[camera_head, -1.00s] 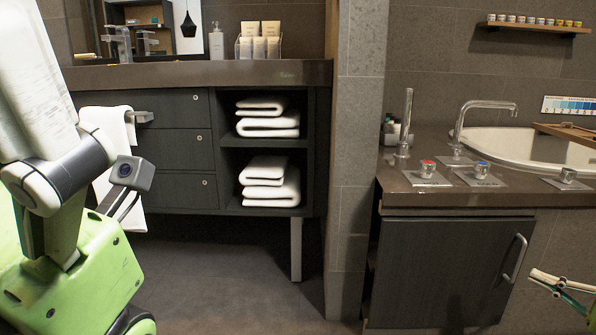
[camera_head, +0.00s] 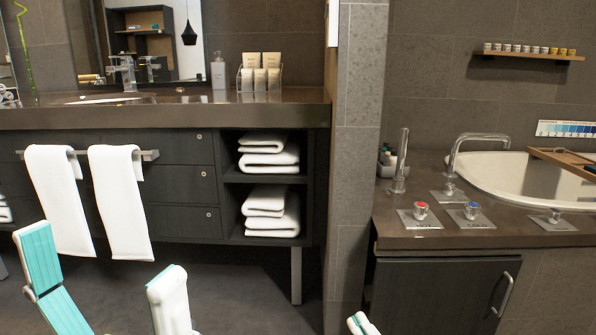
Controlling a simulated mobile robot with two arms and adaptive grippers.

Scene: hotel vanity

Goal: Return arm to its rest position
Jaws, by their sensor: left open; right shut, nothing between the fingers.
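My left gripper (camera_head: 98,252) is at the bottom left of the head view. Its white fingers with teal pads are spread wide apart and nothing is between them. They show in front of the floor and the lower vanity, below the hanging towels. My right gripper (camera_head: 361,324) shows only as small white and teal fingertips at the bottom edge, right of the middle. They are together and empty. The rest of both arms is out of view.
Two white towels (camera_head: 122,205) hang from a rail on the dark vanity (camera_head: 170,117). Folded towels (camera_head: 268,212) fill its open shelves. A stone pillar (camera_head: 357,130) parts it from the bath counter (camera_head: 400,237), with its taps and tub (camera_head: 510,178).

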